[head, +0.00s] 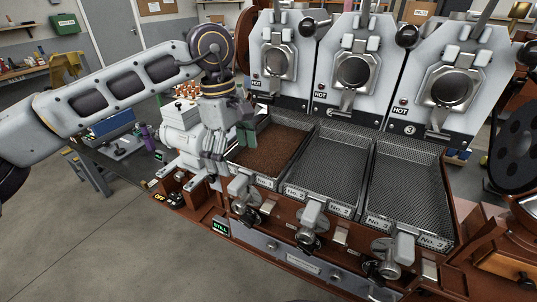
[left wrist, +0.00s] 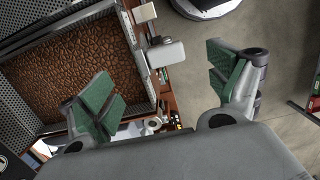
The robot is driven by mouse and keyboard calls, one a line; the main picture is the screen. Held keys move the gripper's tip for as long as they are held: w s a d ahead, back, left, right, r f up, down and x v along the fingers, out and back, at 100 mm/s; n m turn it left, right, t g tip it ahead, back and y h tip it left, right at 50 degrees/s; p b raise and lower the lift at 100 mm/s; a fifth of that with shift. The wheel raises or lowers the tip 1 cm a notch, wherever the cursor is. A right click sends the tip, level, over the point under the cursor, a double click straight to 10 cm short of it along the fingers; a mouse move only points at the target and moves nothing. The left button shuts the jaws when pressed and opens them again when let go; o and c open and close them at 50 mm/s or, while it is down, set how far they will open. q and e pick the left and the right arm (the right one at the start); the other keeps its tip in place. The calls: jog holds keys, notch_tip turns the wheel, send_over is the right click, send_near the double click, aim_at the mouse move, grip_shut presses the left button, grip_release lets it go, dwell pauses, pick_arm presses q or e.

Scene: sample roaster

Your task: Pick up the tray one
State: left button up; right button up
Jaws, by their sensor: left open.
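Tray one, marked No. 1 (head: 265,183), is the leftmost of three mesh trays in the head view and holds a layer of brown beans. A grey metal handle (head: 240,187) is at its front. My left gripper (head: 230,147) hangs over the front left corner of the tray, fingers down, and hides part of its left side. In the left wrist view my left gripper (left wrist: 166,92) has its two green-padded fingers wide apart with nothing between the pads. A pale grey block (left wrist: 166,53), seemingly the handle, shows beyond the gap. My right gripper is not in view.
Tray two (head: 318,195) and tray three (head: 405,217) stand to the right, empty. Three roaster fronts marked HOT (head: 352,72) rise behind the trays. A white machine (head: 182,135) stands just left of my gripper. Open floor (head: 110,240) lies at the front left.

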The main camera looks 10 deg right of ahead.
aim_at(240, 179)
pick_arm(q)
jog(key=shift+s+d+f, duration=0.1)
jog(key=shift+d+f, duration=0.05)
jog(key=shift+f, duration=1)
jog(key=shift+f, duration=0.6)
notch_tip(240, 179, down, 3)
jog(key=shift+s+d+r, duration=0.1)
jog(key=shift+s+d, duration=0.05)
jog(key=shift+f, duration=0.6)
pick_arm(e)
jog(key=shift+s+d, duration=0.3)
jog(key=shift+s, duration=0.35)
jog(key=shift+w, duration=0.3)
pick_arm(q)
jog(key=c, duration=1.4)
jog(key=shift+r, duration=0.1)
